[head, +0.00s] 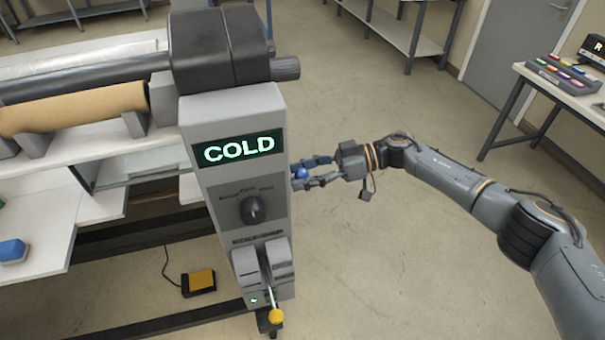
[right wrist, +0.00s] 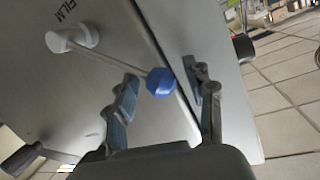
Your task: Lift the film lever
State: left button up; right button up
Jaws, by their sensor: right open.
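The film lever is a thin metal rod with a blue knob. In the right wrist view its blue knob (right wrist: 161,82) lies between the open fingers of my right gripper (right wrist: 163,98), and the rod runs back to a white pivot next to the word FILM. In the head view the blue knob (head: 301,173) shows at the right side of the laminator's grey control column (head: 215,185), with my right gripper (head: 312,175) around it. I cannot tell whether either finger touches the knob. My left gripper is not in view.
The column has a green COLD display (head: 239,148), a black dial (head: 253,209) and a yellow-knobbed lever (head: 275,316) low at the front. A yellow pedal (head: 201,281) lies on the floor. The floor to the right is clear up to a side table (head: 575,100).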

jog(key=v, duration=1.2)
jog(key=shift+w+a+f, duration=0.1)
jog(key=shift+w, duration=0.05)
